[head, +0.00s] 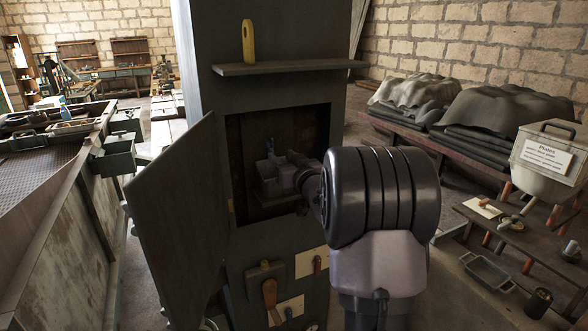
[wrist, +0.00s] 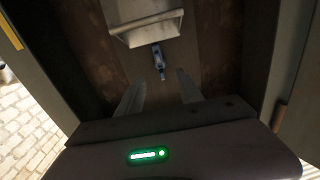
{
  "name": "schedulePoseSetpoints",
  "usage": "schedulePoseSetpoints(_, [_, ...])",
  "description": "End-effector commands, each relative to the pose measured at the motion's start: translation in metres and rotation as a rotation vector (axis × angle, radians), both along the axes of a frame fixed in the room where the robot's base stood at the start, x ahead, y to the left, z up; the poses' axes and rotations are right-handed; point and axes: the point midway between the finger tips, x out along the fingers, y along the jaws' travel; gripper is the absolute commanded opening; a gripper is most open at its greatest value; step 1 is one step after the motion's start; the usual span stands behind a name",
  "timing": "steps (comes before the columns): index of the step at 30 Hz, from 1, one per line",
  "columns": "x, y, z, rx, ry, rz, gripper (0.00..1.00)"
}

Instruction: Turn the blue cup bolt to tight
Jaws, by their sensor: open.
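A small blue-grey fitting (wrist: 159,60), which may be the blue cup bolt, sits at the edge of a grey metal box (wrist: 150,28) inside the open cabinet in the wrist view. In the head view the fitting (head: 270,147) stands above the box (head: 268,187), inside the cabinet recess. My gripper (wrist: 161,76) is open and its two fingers point toward the fitting, one on each side of its line. I cannot see any contact. In the head view my arm hides much of the gripper and the recess's right side. The fitting's tightness cannot be told.
The cabinet door (head: 175,205) hangs open on the left. A bench with covered heaps (head: 510,110) stands right, and a large metal bin (head: 45,220) left.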

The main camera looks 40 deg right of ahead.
Motion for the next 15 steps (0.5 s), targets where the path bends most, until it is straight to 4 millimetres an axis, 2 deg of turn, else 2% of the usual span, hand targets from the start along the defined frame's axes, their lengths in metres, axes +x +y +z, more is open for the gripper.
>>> schedulePoseSetpoints(1, [-0.017, 0.004, 0.001, 0.000, 0.000, -0.002, 0.43])
schedulePoseSetpoints(3, [-0.039, 0.009, 0.001, 0.001, 0.000, -0.002, 0.43])
schedulePoseSetpoints(6, [-0.064, 0.015, 0.001, 0.000, 0.000, -0.002, 0.43])
schedulePoseSetpoints(10, [-0.086, 0.020, 0.000, 0.000, 0.000, -0.001, 0.43])
schedulePoseSetpoints(15, [-0.093, 0.023, 0.000, 0.000, 0.000, 0.001, 0.43])
